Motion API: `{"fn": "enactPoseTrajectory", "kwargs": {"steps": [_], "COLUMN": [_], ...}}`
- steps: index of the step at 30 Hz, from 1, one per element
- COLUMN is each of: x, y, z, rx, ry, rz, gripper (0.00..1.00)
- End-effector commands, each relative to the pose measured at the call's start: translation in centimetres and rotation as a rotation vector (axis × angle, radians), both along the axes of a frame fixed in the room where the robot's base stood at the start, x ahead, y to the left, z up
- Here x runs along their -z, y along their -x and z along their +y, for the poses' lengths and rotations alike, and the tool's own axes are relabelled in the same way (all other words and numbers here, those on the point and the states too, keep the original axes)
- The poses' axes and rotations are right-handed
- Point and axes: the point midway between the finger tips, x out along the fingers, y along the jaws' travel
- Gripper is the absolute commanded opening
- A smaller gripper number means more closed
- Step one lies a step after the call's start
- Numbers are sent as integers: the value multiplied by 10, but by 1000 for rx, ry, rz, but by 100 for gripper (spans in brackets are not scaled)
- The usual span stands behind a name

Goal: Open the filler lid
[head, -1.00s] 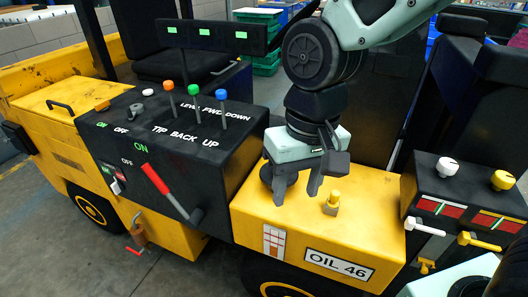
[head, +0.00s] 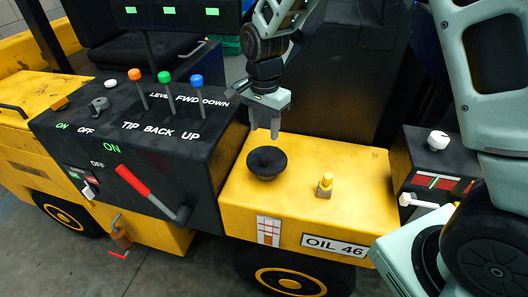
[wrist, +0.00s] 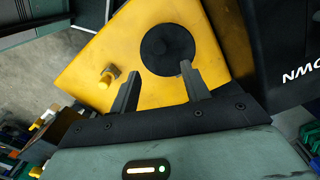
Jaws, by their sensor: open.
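The filler lid (head: 266,163) is a black round cap on top of the yellow box marked OIL 46 (head: 310,165). It looks seated flat on the box. My gripper (head: 263,133) is open and empty, pointing down just above and behind the lid in the head view. In the wrist view the lid (wrist: 167,50) lies beyond my open fingers (wrist: 159,71). The right fingertip overlaps the lid's lower edge there, while the left one is to its lower left. I cannot tell any contact.
A small yellow fitting (head: 325,184) stands on the box right of the lid. The black console (head: 150,130) with orange, green and blue levers is to the left, with a red-handled lever (head: 133,180) on its front. A block with a white knob (head: 438,140) is at right.

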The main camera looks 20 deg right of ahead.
Motion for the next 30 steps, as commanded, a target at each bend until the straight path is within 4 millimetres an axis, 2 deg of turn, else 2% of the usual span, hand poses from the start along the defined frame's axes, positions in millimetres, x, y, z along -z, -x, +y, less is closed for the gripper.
{"fn": "enactPoseTrajectory", "kwargs": {"steps": [3, 9, 15, 21, 28, 30], "x": [25, 64, 89, 98, 98, 98], "y": [1, 1, 1, 0, 0, 0], "z": [-1, 0, 0, 0, 0, 0], "rx": [1, 0, -1, 0, -1, -1], "ry": [1, 0, 0, 0, -1, -1], "rz": [6, 4, 2, 0, -1, -1], "gripper": [47, 47, 47, 47, 47, 27]}}
